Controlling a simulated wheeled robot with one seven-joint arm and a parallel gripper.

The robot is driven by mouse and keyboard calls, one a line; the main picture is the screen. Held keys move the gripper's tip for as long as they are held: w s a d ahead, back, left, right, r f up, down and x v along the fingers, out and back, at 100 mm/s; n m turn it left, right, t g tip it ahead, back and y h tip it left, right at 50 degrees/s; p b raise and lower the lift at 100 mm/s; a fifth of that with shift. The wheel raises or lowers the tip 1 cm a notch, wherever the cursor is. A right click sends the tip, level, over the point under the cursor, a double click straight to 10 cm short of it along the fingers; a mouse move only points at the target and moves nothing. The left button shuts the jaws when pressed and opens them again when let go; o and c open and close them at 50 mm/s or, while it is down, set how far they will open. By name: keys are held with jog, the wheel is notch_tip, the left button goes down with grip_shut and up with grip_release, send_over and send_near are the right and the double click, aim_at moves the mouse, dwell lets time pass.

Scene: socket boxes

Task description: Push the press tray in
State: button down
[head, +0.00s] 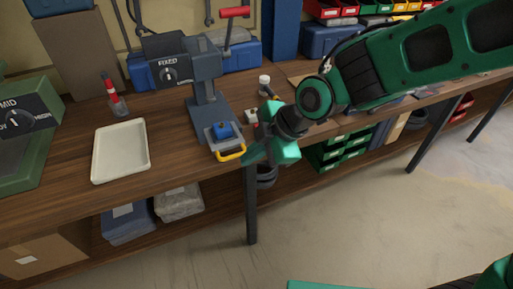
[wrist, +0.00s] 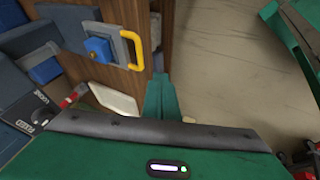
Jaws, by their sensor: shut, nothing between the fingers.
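In the wrist view the tray (wrist: 118,52), block (wrist: 97,48) and handle (wrist: 137,50) lie up and left of my fingers. My green gripper (head: 254,155) is shut and empty, just right of the handle in the head view. Whether it touches the handle is unclear.
An empty cream tray (head: 121,151) lies on the bench left of the press. A small white-capped jar (head: 264,85) stands behind my gripper. The floor in front is clear.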

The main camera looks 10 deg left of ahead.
aim_at(237, 155)
jog(key=w+a+f, duration=0.4)
jog(key=shift+a+f, duration=0.2)
jog(key=shift+f, duration=0.05)
jog(key=shift+w, duration=0.1)
dwell(0.3)
